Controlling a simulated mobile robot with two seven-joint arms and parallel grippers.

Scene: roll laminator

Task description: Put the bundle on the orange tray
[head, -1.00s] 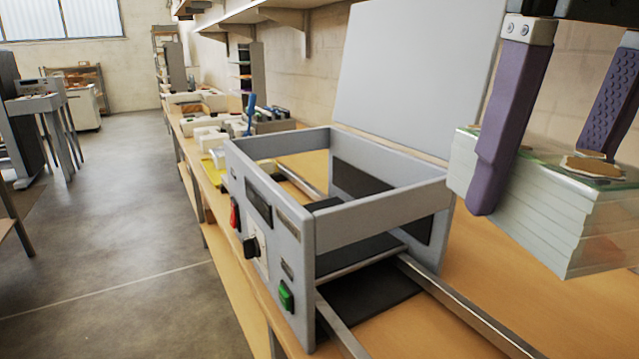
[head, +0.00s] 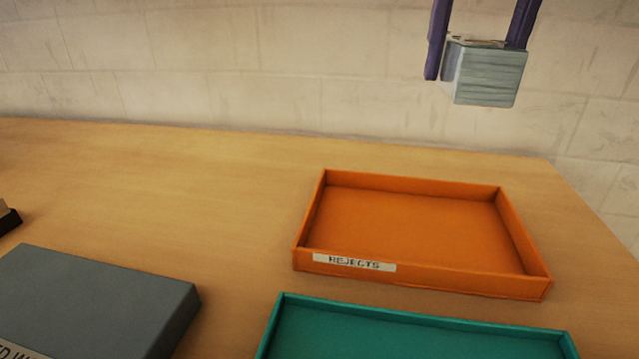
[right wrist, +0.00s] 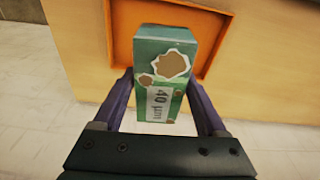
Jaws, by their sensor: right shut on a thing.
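The bundle (head: 487,76) is a pale grey-green block of stacked sheets, held in the air at the upper right of the head view. In the right wrist view the bundle (right wrist: 163,65) shows a green face with a "40 µm" label and torn brown and white patches. My right gripper (head: 478,45) is shut on it, one purple finger on each side. The orange tray (head: 345,270), labelled "REJECTS", lies on the table and looks empty. The bundle is above and apart from it. The tray's rim (right wrist: 117,40) shows behind the bundle in the wrist view. My left gripper is not in view.
A teal tray (head: 420,322) lies just in front of the orange one. A grey box (head: 95,295) with a partly visible label sits at lower left. A block wall (head: 250,60) stands behind.

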